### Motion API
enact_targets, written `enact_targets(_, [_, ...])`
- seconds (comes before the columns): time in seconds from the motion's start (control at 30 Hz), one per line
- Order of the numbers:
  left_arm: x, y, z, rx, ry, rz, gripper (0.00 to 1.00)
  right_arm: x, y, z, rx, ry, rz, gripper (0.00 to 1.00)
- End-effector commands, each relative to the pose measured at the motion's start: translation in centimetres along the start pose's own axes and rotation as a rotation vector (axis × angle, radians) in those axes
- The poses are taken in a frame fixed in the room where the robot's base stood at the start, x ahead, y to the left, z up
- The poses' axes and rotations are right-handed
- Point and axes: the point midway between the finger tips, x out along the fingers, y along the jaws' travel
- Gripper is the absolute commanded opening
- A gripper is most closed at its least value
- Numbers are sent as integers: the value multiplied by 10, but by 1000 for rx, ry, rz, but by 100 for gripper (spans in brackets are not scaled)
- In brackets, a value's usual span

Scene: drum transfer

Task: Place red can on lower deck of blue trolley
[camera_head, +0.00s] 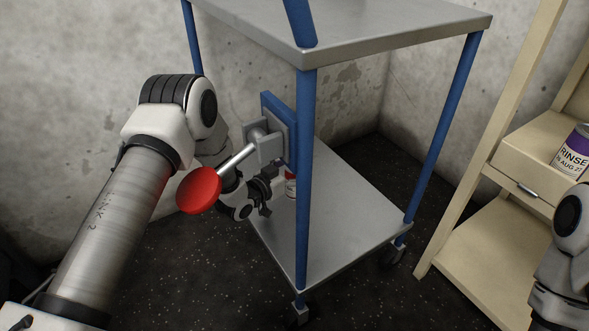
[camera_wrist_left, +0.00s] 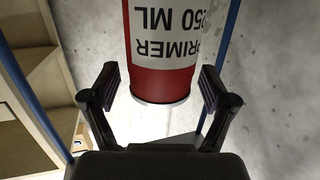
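The red can (camera_head: 290,188) is on the lower deck (camera_head: 335,225) of the blue trolley, partly hidden behind the gripper and near the front blue post. In the left wrist view the can (camera_wrist_left: 165,50) fills the upper middle, with its white "PRIMER 250 ML" label upside down in the picture. My left gripper (camera_head: 268,190) is beside the can, at the left edge of the deck. Its fingers (camera_wrist_left: 158,88) are spread to either side of the can with a visible gap, so it is open. My right gripper is out of view.
A blue panel with a metal lever and red knob (camera_head: 198,190) stands close to my left arm. The upper deck (camera_head: 350,28) overhangs the lower one. A beige shelf (camera_head: 470,235) with a purple-banded "RINSE" can (camera_head: 574,150) is at right. The lower deck's right part is clear.

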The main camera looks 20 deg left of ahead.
Motion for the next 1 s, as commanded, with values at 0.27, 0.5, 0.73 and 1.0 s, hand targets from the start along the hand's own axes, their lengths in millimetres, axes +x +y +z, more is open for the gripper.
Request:
enact_targets(0.27, [-2,0,-2,-1,-1,-1,85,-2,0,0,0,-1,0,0])
enact_targets(0.5, [-48,-1,-7,-6,-4,-4,85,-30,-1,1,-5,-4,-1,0])
enact_targets(0.73, [-104,-1,-5,-4,-3,-3,85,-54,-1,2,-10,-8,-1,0])
enact_targets(1.0, [-121,0,-1,0,0,0,85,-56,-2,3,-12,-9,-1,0])
